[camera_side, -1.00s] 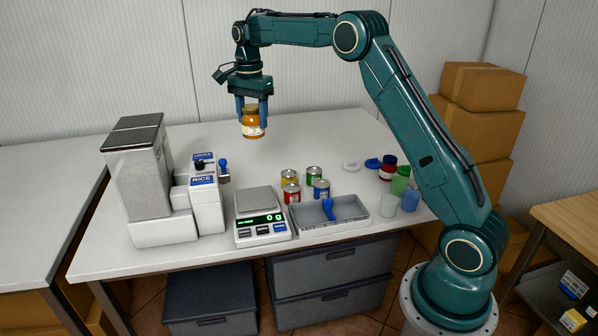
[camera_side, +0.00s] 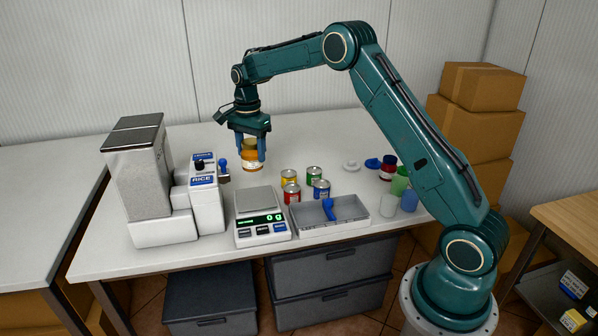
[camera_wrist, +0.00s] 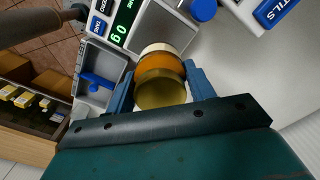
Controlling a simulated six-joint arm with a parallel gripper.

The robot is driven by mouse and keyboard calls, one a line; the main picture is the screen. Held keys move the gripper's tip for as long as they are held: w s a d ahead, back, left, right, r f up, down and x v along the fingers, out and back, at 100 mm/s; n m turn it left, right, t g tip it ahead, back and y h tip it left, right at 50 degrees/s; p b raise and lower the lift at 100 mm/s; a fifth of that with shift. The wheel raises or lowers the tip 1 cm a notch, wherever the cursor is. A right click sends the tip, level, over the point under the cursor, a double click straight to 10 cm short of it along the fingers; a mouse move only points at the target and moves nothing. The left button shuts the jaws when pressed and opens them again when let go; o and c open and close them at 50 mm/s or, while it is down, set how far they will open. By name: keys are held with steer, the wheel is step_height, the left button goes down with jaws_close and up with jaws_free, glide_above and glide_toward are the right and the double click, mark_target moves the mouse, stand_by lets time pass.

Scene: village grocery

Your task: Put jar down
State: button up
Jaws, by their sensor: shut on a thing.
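An orange-brown jar with a white label and a yellowish lid (camera_side: 252,160) is held upright between the blue fingers of my gripper (camera_side: 251,150). In the side view it is low over the back middle of the table (camera_side: 310,135), behind the scale; I cannot tell whether its base touches the table. In the wrist view the jar (camera_wrist: 160,80) sits between both fingers, which press on its sides.
A scale (camera_side: 260,215) reading 0 g stands at the front, beside a grey tray (camera_side: 350,222) holding a blue scoop. Several small cans (camera_side: 290,178) stand behind the tray. A RICE dispenser (camera_side: 203,205) is to the left.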

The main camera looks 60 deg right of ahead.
mark_target(253, 169)
step_height(253, 169, down, 6)
steer(key=shift+f, duration=0.1)
steer(key=shift+f, duration=2.05)
steer(key=o, duration=1.2)
steer(key=shift+f, duration=0.15)
steer(key=shift+o, duration=0.2)
step_height(253, 169, up, 12)
steer(key=shift+r, duration=0.2)
